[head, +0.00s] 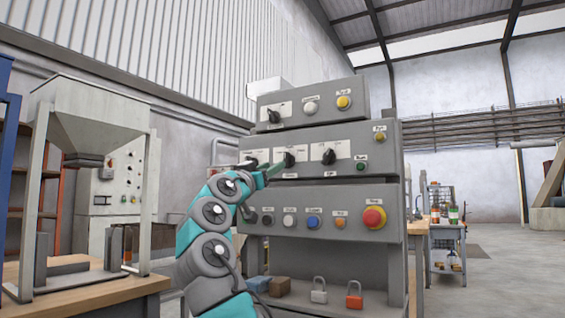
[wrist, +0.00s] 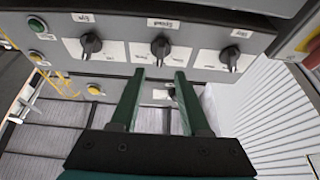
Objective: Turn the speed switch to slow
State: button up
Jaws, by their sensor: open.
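The speed switch (head: 289,158) is the middle of three black rotary knobs on white plates in the middle row of the grey control panel. In the wrist view the same speed switch (wrist: 160,46) sits under an upside-down "Speed" label, just beyond the fingertips. My gripper (head: 278,167) reaches the panel from the lower left. In the wrist view my gripper (wrist: 158,75) has its two green fingers apart with nothing between them. The knob lies roughly in line with the gap, and no contact shows. Its setting is too small to read.
Similar knobs flank it, one at right (head: 329,156) and one at left, partly hidden by my arm. A red emergency button (head: 374,217) and several coloured buttons are below. Padlocks (head: 354,295) stand on the lower shelf. A hopper stand (head: 90,130) is at left.

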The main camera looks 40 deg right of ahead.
aim_at(285, 159)
jog(key=p+x, duration=0.3)
jog(key=x, duration=0.3)
jog(key=shift+w+d+r, duration=0.1)
jog(key=shift+d, duration=0.1)
jog(key=shift+w+d, duration=0.2)
jog(key=shift+d, duration=0.05)
grip_shut()
